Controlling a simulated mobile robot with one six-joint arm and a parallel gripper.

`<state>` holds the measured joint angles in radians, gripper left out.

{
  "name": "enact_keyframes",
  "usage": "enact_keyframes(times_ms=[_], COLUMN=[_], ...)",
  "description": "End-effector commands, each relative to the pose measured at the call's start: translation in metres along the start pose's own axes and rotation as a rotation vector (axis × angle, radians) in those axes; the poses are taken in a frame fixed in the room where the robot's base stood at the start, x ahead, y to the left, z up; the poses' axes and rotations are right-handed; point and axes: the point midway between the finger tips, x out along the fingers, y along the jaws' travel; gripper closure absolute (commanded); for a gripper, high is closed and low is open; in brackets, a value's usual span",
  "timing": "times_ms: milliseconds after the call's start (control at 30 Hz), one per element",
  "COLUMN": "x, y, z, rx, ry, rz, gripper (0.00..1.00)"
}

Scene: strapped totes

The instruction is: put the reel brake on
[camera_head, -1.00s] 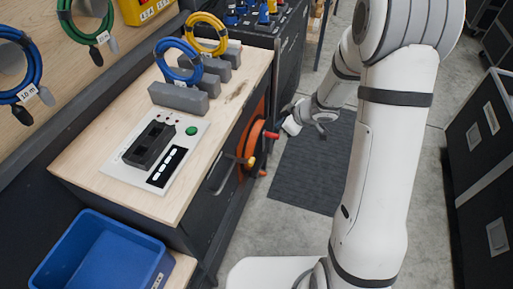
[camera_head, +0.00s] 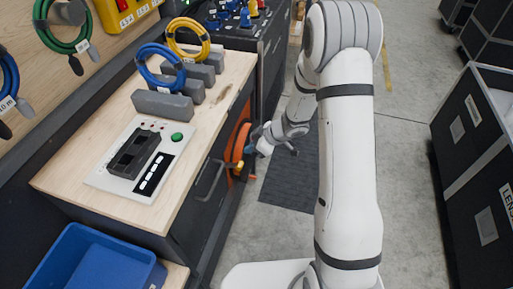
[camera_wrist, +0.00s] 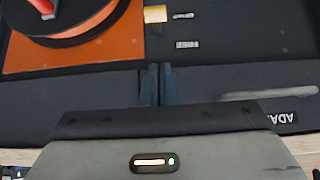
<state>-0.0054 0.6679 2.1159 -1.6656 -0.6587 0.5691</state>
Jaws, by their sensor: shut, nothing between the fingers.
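The orange cable reel (camera_head: 236,144) is on the side of the wooden-topped bench. In the wrist view its orange plate (camera_wrist: 125,48) and a red handle (camera_wrist: 42,6) show at upper left. A brass-coloured block (camera_wrist: 155,14), seemingly the brake lever, is at the top middle; it also shows low on the reel in the head view (camera_head: 238,166). A small label reading FREE (camera_wrist: 187,44) is beside it. My gripper (camera_wrist: 159,68) is shut and empty, its fingertips pointing at the dark panel, apart from the brass block in the picture. Contact cannot be told.
A bar handle (camera_head: 210,180) is on the bench side, and a pale bar (camera_wrist: 268,94) shows in the wrist view. The bench top (camera_head: 110,168) holds a control panel and coiled cables. A blue bin (camera_head: 85,262) is at lower left.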

Motion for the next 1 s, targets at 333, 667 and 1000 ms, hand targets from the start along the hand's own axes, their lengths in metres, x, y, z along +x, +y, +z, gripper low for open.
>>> enact_keyframes(times_ms=[333, 667, 1000], x=[0.067, 0.08, 0.08], y=[0.0, 0.001, 0.001], z=[0.015, 0.029, 0.03], rx=[0.003, 0.0, 0.0], ry=[-0.002, 0.0, 0.002], rz=[-0.001, 0.002, 0.001], gripper=[1.0, 1.0, 1.0])
